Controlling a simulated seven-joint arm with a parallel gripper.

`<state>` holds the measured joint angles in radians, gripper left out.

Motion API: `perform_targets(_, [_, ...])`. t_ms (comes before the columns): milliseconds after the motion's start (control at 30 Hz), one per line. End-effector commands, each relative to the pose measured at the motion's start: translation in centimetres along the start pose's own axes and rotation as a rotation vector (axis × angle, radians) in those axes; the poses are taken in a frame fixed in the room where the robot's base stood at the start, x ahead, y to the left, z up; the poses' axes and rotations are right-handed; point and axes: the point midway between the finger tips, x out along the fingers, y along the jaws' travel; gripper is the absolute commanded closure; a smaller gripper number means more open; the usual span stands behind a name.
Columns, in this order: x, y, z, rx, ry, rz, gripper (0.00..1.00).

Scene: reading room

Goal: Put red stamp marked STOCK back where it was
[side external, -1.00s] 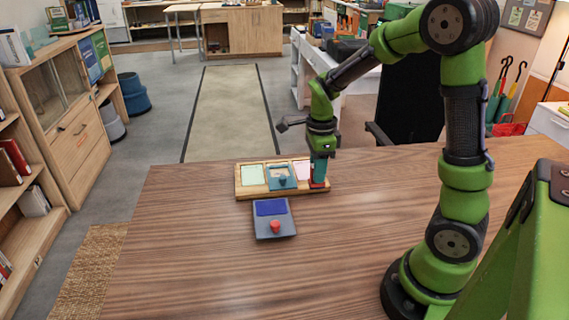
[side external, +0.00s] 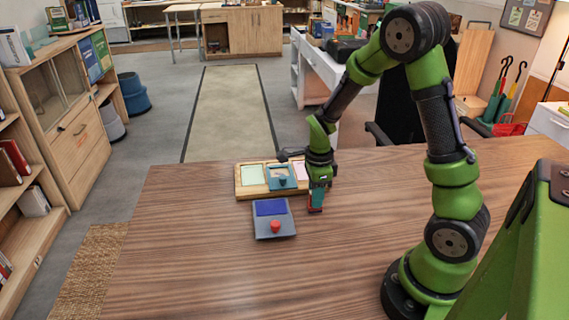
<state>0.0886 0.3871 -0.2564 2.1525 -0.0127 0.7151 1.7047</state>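My gripper (side external: 317,197) points down just off the front right corner of the wooden tray (side external: 241,190). It is shut on the red stamp (side external: 315,209), whose red lower part shows below the teal fingers. I cannot read any marking on it, or tell whether it touches the table. The tray has a pale green panel (side external: 252,175) at left, a blue stamp (side external: 282,182) on a blue panel in the middle, and a pink panel (side external: 301,171) at right, partly hidden by my gripper.
The wooden table (side external: 200,260) is clear to the left, front and right. A black chair (side external: 394,108) stands behind the table.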

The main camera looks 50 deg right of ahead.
Motion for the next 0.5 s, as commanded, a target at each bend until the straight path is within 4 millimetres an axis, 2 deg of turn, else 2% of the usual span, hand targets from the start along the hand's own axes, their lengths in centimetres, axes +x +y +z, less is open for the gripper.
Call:
perform_targets(33, [0.01,0.02,-0.01,0.0,0.0,0.0,0.66])
perform_targets(167, [0.0,0.02,-0.01,0.0,0.001,0.001,0.47])
perform_targets(500, [-0.38,0.0,0.0,0.0,0.0,0.0,0.47])
